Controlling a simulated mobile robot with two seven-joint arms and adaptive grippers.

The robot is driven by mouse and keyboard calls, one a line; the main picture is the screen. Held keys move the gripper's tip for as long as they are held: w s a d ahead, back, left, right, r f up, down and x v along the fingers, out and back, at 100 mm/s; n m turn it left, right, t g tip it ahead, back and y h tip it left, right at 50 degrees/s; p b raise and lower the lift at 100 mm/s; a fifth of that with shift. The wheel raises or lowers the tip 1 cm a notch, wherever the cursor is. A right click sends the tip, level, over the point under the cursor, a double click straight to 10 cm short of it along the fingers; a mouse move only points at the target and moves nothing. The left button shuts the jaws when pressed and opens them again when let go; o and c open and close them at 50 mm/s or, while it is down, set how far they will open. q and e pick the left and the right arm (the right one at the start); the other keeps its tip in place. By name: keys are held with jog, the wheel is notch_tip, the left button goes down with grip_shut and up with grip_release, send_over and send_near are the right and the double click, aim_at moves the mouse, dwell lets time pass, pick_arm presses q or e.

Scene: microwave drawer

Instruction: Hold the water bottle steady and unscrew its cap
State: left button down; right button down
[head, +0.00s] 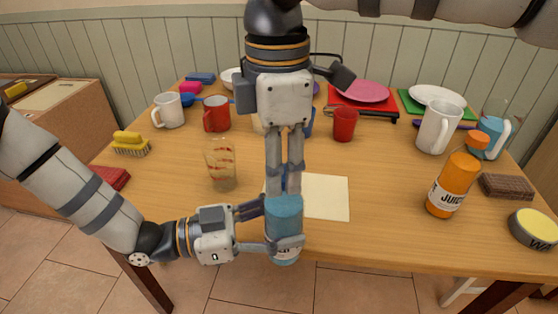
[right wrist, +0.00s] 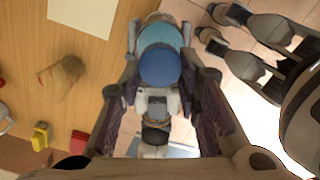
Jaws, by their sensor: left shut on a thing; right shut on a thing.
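The water bottle (head: 284,228) is blue with a pale label band and stands roughly upright at the table's front edge. My left gripper (head: 275,228) comes in from the left and is shut around its body. My right gripper (head: 284,188) points down from above with its fingers at the bottle's top, shut on the cap. In the right wrist view the round, darker blue cap (right wrist: 160,66) shows between the fingers, with the lighter blue bottle (right wrist: 160,35) beyond it. In the head view the cap is hard to make out at the fingertips.
A glass with reddish streaks (head: 220,165) stands left of the bottle. A cream paper sheet (head: 325,197) lies behind it. An orange juice bottle (head: 455,185) stands to the right. Mugs, plates and a pan crowd the back. The front middle of the table (head: 370,225) is clear.

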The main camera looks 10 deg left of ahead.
pick_arm(q)
jog(key=shift+s+d, duration=0.1)
pick_arm(e)
jog(key=n, duration=0.7)
jog(key=shift+s+d, duration=0.1)
jog(key=n, duration=0.7)
jog(key=shift+d, duration=0.2)
jog(key=n, duration=0.4)
jog(key=shift+d, duration=0.1)
jog(key=n, duration=0.7)
jog(key=shift+d+r, duration=0.1)
jog(key=n, duration=0.4)
jog(key=shift+w, duration=0.2)
jog(key=n, duration=0.4)
jog(key=shift+w, duration=0.1)
jog(key=n, duration=0.3)
jog(key=shift+w, duration=0.1)
jog(key=n, duration=0.4)
jog(key=shift+w, duration=0.1)
jog(key=n, duration=0.7)
jog(key=shift+w, duration=0.1)
jog(key=n, duration=0.7)
jog(key=shift+a+r, duration=0.1)
jog(key=shift+a, duration=0.2)
jog(key=shift+r, duration=0.15)
